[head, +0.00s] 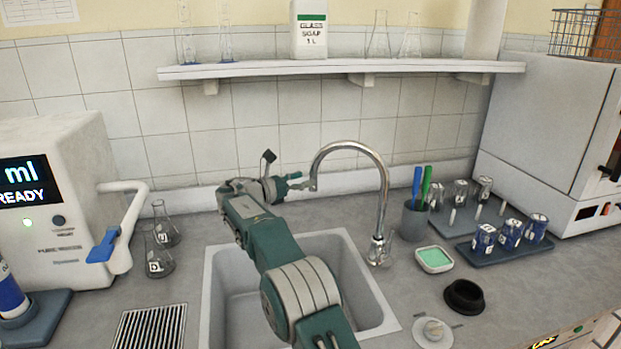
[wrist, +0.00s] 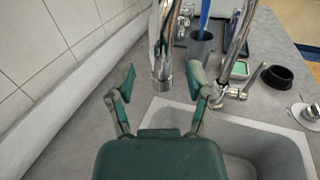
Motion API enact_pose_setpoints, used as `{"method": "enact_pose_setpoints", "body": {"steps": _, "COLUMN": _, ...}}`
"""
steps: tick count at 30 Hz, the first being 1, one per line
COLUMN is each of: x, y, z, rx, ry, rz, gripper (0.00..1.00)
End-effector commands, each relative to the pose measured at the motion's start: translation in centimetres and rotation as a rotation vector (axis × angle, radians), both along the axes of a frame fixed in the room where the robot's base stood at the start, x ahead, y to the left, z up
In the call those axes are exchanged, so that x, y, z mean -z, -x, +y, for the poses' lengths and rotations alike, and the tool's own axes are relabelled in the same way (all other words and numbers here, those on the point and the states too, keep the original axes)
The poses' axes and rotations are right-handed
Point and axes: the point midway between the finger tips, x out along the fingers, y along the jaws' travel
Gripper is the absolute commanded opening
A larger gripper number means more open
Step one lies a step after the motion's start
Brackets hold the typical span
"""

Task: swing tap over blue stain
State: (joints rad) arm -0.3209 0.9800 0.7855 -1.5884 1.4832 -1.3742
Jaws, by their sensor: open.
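The chrome gooseneck tap (head: 383,195) stands at the right rim of the grey sink (head: 375,300). Its neck arcs to the left, and the spout end hangs beside my gripper (head: 300,183). In the wrist view my gripper (wrist: 160,83) is open, and the tap's spout (wrist: 161,68) shows in the gap between its two fingers. I see clear space on both sides of the spout, so the fingers do not appear closed on it. My arm covers much of the sink's inside. I see no blue stain in either view.
A dark cup with pens (head: 414,222), a green sponge dish (head: 434,260) and a black bowl (head: 464,297) stand right of the tap. Flasks (head: 158,255) and a white dispenser (head: 70,200) stand on the left. A shelf (head: 340,68) runs above.

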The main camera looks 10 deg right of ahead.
Motion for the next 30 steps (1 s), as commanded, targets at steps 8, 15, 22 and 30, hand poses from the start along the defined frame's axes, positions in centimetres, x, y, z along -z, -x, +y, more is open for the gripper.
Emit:
{"method": "enact_pose_setpoints", "body": {"steps": 8, "x": 0.1, "y": 2.2, "z": 5.5, "rx": -0.004, "ry": 0.002, "rz": 0.001, "gripper": 0.66}}
{"method": "enact_pose_setpoints", "body": {"steps": 15, "x": 0.1, "y": 3.2, "z": 7.8, "rx": -0.002, "ry": 0.0, "rz": 0.001, "gripper": 0.66}}
{"method": "enact_pose_setpoints", "body": {"steps": 22, "x": 0.1, "y": 3.3, "z": 8.0, "rx": 0.0, "ry": 0.0, "rz": 0.001, "gripper": 0.66}}
{"method": "enact_pose_setpoints", "body": {"steps": 30, "x": 0.1, "y": 3.3, "z": 8.0, "rx": -0.001, "ry": 0.001, "rz": 0.001, "gripper": 0.66}}
